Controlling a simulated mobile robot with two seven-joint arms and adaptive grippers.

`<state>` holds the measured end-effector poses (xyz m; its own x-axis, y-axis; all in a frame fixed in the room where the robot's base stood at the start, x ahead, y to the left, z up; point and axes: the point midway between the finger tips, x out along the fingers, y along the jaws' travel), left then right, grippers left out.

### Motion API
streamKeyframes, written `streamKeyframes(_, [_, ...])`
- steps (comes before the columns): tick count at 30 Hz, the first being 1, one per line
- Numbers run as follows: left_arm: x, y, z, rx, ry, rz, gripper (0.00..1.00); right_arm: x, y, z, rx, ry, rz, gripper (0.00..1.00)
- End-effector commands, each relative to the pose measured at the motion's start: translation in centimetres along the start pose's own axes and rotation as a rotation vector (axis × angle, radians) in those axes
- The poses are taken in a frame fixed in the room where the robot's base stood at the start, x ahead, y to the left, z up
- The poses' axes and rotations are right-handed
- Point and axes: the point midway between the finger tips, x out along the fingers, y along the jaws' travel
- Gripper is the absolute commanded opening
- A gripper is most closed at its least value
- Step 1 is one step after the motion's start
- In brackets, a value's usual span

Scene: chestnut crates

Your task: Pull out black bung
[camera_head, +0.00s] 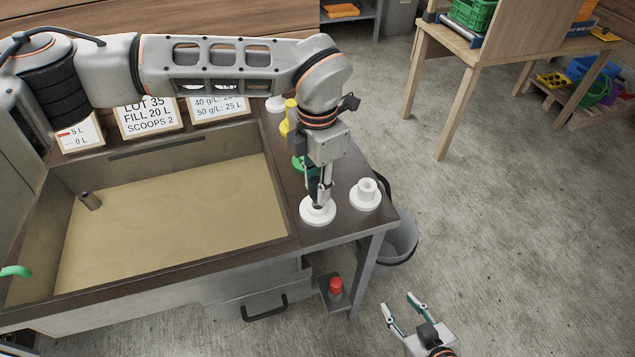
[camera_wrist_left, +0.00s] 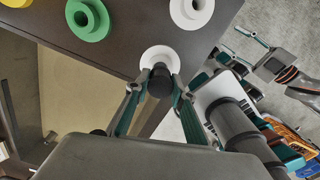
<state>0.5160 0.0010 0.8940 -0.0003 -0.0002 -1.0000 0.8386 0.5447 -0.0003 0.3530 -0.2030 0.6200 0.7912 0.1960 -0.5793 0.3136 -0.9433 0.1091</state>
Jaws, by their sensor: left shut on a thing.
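The black bung (camera_wrist_left: 160,81) sits at the hole of a white flanged socket (camera_wrist_left: 161,54) near the front right corner of the bench. The same socket shows in the head view (camera_head: 318,215), with the bung mostly hidden by the fingers. My left gripper (camera_head: 320,198) points down over this socket and is shut on the black bung. In the left wrist view its fingers (camera_wrist_left: 155,86) are on either side of the bung. I cannot tell how deep the bung sits. My right gripper (camera_head: 399,302) is open and empty, low over the floor at the right.
Another white socket (camera_head: 366,194) stands close to the right, with an open hole. Green (camera_head: 298,164) and yellow (camera_head: 290,104) sockets stand behind. A sunken basin (camera_head: 275,215) is to the left. A grey bin (camera_head: 401,240) stands beside the bench. A red-capped bottle (camera_head: 335,288) is below.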

Motion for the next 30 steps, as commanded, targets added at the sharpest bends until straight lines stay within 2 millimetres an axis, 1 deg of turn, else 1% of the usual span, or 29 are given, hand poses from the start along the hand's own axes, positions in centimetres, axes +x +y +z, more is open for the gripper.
streamKeyframes(14, [0.1,0.0,0.0,0.0,0.0,0.0,0.0,0.0,0.0,-0.1,0.0,0.001,0.0,0.4])
streamKeyframes(30, [1.5,0.0,0.0,0.0,0.001,0.0,0.0,0.2,-0.1,0.6,0.001,-0.004,-0.002,0.4])
